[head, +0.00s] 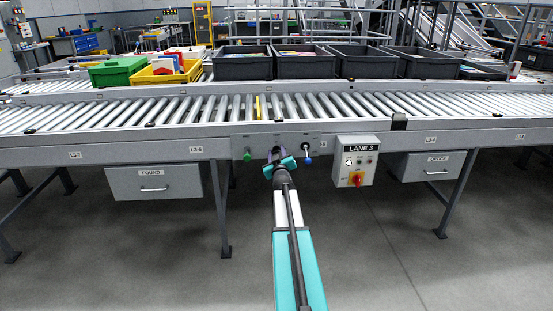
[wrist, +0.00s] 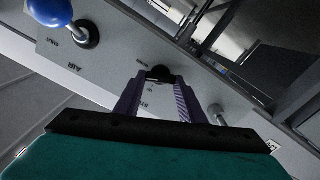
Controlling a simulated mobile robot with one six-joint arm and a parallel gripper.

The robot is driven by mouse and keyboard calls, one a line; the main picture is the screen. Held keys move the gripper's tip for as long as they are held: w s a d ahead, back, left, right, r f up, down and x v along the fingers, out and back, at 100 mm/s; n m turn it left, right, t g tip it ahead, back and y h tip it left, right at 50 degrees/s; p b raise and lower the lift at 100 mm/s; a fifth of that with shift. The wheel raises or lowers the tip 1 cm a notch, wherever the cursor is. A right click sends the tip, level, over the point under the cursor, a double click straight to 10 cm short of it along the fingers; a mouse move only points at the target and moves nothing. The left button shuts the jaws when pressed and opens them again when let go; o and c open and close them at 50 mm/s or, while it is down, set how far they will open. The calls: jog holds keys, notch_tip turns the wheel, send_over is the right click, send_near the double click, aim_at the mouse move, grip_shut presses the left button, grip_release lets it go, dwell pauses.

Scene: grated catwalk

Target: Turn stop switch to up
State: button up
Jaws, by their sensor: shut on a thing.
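My gripper (head: 275,154) is at the front panel (head: 234,147) of the conveyor, between a green knob and a blue knob. In the wrist view its two purple fingers (wrist: 158,92) close in on both sides of a small dark part on the panel, which I take to be the stop switch (wrist: 159,73). Partly hidden lettering sits by the fingers. The switch's lever is mostly hidden, so I cannot tell which way it points. In the head view my gripper hides the switch.
A blue knob (head: 307,160) is right of my gripper and a green knob (head: 247,154) left. A LANE 3 box (head: 355,161) with a red rotary switch hangs further right. Drawers (head: 154,183) hang below the conveyor. Grey bins (head: 243,66) stand behind the rollers. The floor is clear.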

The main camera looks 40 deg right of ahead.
jog(key=n+b, duration=0.2)
jog(key=n, duration=0.1)
jog(key=n+b, duration=0.2)
jog(key=n, duration=0.1)
jog(key=shift+w+a+f+n, duration=0.1)
jog(key=shift+w+n, duration=0.1)
jog(key=shift+n, duration=0.1)
jog(key=n+b, duration=0.2)
jog(key=n, duration=0.4)
jog(key=shift+n, duration=0.3)
jog(key=o, duration=1)
jog(key=shift+o, duration=0.2)
jog(key=shift+f, duration=0.1)
jog(key=shift+s, duration=0.1)
